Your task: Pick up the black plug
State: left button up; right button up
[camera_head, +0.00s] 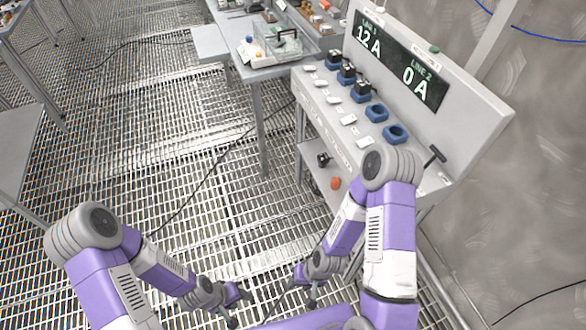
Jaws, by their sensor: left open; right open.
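A small black object that looks like a plug (323,159) lies on the lower shelf under the sloped grey panel. Black plugs also sit in blue sockets on the panel, such as the nearest one (362,88). Two blue sockets closer to me, including the nearest socket (395,133), look empty. My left gripper (234,306) is open and empty, low over the grating floor. My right gripper (306,287) is open and empty, just to its right. Both are well below and apart from the panel and shelf.
The panel (450,170) has a display reading 12 A and 0 A and a black T-handle (434,156). A red-orange round object (336,183) is by the lower shelf. A side table (240,70) holds a clear bin (275,50). The grating floor is mostly clear, with a black cable.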

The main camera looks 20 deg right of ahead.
aim_at(324, 159)
jog(key=u, duration=1.35)
jog(key=i, duration=0.25)
jog(key=z, duration=0.9)
jog(key=i, duration=1.6)
jog(key=z, duration=1.7)
jog(key=i, duration=0.5)
jog(key=z, duration=0.4)
